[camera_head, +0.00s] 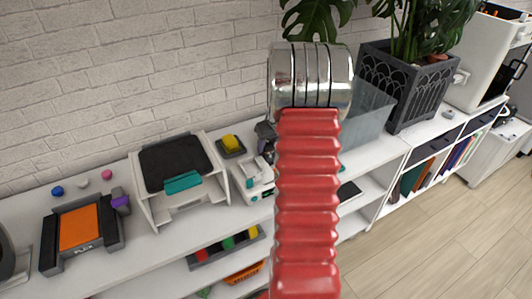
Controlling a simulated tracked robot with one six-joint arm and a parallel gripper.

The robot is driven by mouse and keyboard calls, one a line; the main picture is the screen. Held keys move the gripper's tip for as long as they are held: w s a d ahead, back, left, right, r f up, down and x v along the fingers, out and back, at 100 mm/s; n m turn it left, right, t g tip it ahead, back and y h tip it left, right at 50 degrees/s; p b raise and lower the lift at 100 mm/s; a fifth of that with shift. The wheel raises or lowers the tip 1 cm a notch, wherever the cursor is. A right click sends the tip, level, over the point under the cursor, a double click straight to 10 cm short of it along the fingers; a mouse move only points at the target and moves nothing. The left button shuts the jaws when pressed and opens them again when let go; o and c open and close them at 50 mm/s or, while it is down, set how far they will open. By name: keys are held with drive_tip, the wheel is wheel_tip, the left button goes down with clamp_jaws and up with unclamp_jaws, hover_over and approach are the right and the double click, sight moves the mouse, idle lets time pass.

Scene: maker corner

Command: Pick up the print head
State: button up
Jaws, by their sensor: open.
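I cannot tell for certain which thing is the print head. A small purple block (121,204) sits at the right side of a dark machine with an orange bed (79,228) on the white shelf top. A yellow block (230,142) sits on a dark square base farther back. A dark upright part (265,131) stands by a white and teal device (254,180), partly hidden by a red ribbed shaft with a metal end, which seems to be my arm. My gripper's fingers do not show, and nothing is seen held.
A white machine with a black top (176,160) stands between the orange-bed machine and the yellow block. Small blue, white and pink balls lie at the back left. A dark planter (405,88) and clear box (369,112) stand right. Wood floor (450,235) is clear.

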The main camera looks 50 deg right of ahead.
drive_tip(key=shift+x, duration=2.6)
drive_tip(key=shift+w, duration=0.2)
drive_tip(key=shift+c, duration=0.5)
drive_tip(key=shift+r, duration=0.1)
drive_tip(key=c, duration=0.9)
drive_tip(key=shift+o, duration=0.2)
drive_tip(key=shift+r, duration=5)
